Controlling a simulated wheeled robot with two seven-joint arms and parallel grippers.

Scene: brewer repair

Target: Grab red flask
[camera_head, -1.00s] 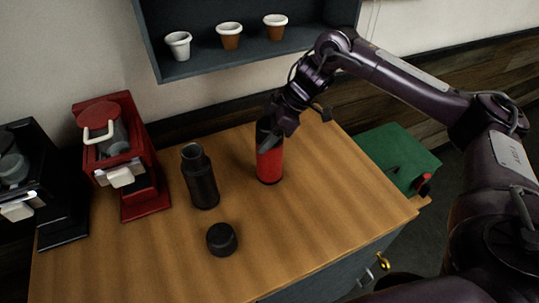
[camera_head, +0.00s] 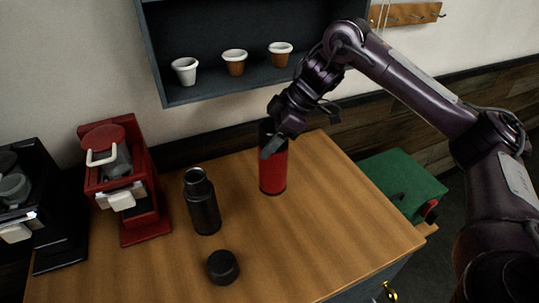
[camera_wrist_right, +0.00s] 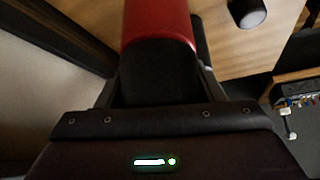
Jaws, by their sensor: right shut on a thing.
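The red flask (camera_head: 273,174) with a black upper part stands upright on the wooden table, near its back edge. My right gripper (camera_head: 271,142) is shut on the flask's black upper part, coming from above and the right. In the right wrist view, the red flask body (camera_wrist_right: 158,20) points away between my right gripper's fingers (camera_wrist_right: 160,85), with its black part close to the palm. The fingertips are partly hidden by the flask. My left gripper does not show.
A black open flask (camera_head: 202,203) and a black cap (camera_head: 223,266) stand left of the red flask. A red brewer (camera_head: 125,185) and a black brewer (camera_head: 45,215) are farther left. A shelf with cups (camera_head: 235,62) hangs behind. A green box (camera_head: 400,185) is right of the table.

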